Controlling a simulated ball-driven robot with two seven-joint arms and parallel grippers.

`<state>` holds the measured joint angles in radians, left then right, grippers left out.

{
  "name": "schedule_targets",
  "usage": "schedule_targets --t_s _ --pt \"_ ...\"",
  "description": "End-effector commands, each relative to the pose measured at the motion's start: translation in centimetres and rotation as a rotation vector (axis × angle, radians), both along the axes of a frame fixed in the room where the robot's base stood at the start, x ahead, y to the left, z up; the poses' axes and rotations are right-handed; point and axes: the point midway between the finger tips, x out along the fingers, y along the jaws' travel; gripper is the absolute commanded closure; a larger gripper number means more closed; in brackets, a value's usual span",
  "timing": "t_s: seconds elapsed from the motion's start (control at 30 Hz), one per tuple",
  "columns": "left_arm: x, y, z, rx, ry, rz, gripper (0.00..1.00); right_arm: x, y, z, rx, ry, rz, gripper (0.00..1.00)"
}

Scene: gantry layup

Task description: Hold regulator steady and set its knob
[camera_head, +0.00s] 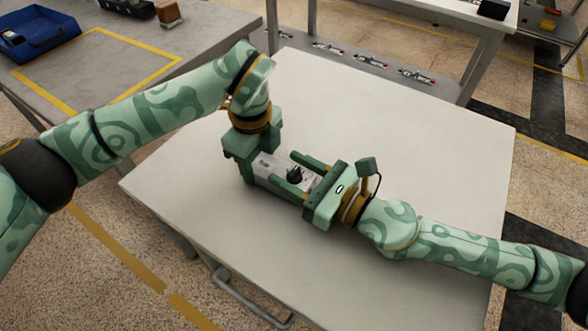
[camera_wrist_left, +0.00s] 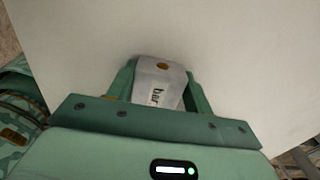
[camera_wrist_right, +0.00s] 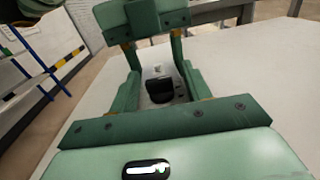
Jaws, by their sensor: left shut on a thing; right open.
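My left gripper (camera_head: 252,168) comes down from above and is shut on the regulator's left end. In the left wrist view the regulator's end (camera_wrist_left: 160,82) shows between the fingers, with the letters "bar" on it. My right gripper (camera_head: 298,176) is open, its fingers on either side of the knob, without visible contact. In the right wrist view the knob (camera_wrist_right: 160,90) stands between the open fingers, with my left gripper behind it.
The white table (camera_head: 400,130) is clear around the regulator. A grey bench (camera_head: 190,30) at the back left bears a blue bin (camera_head: 38,36).

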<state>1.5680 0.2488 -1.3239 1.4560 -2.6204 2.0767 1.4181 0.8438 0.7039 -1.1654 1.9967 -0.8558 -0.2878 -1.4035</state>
Motion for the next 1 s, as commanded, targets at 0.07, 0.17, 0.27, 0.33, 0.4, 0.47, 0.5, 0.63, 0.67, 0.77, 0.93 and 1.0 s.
schedule_targets --t_s 0.07,0.17,0.27,0.33,0.4,0.47,0.5,0.63,0.67,0.77,0.93,1.0 --pt "0.01 -0.03 0.05 -0.001 -0.001 0.000 0.82 0.00 0.00 0.00 0.000 0.000 0.000 0.52" --pt "0.01 -0.03 0.05 -0.001 -0.001 0.000 0.82 -0.01 -0.02 0.00 0.000 0.000 0.000 0.55" --pt "0.01 -0.03 0.06 -0.001 -0.001 0.000 0.82 -0.02 -0.02 0.00 0.000 0.000 0.000 0.82" --pt "0.00 -0.02 0.05 -0.001 -0.001 0.000 0.82 -0.02 -0.02 0.00 0.000 0.000 0.000 0.97" --pt "0.00 -0.02 0.05 -0.001 -0.001 0.000 0.82 -0.02 -0.04 0.00 0.000 0.000 0.000 0.97" --pt "0.00 -0.02 0.05 -0.001 -0.001 0.000 0.82 -0.03 -0.02 0.02 0.001 -0.001 -0.007 0.97" --pt "0.00 -0.02 0.05 0.000 0.000 0.000 0.82 -0.05 0.02 0.04 0.003 -0.001 -0.020 0.97" --pt "-0.01 -0.02 0.04 -0.001 0.001 0.000 0.82 -0.03 0.04 0.05 0.004 -0.002 -0.091 0.97" --pt "-0.01 -0.02 0.04 -0.001 0.001 0.000 0.82 -0.03 0.03 0.05 0.004 0.000 -0.105 0.97" --pt "-0.02 -0.01 0.04 -0.001 0.001 0.000 0.82 0.01 -0.06 0.02 0.000 0.000 -0.136 0.97" --pt "-0.01 0.00 0.03 0.000 0.000 -0.001 0.82 0.03 -0.10 -0.02 -0.001 0.000 -0.141 0.97" --pt "-0.01 0.00 0.03 0.000 0.000 -0.001 0.82 0.03 -0.11 -0.03 -0.002 -0.001 -0.141 0.97"
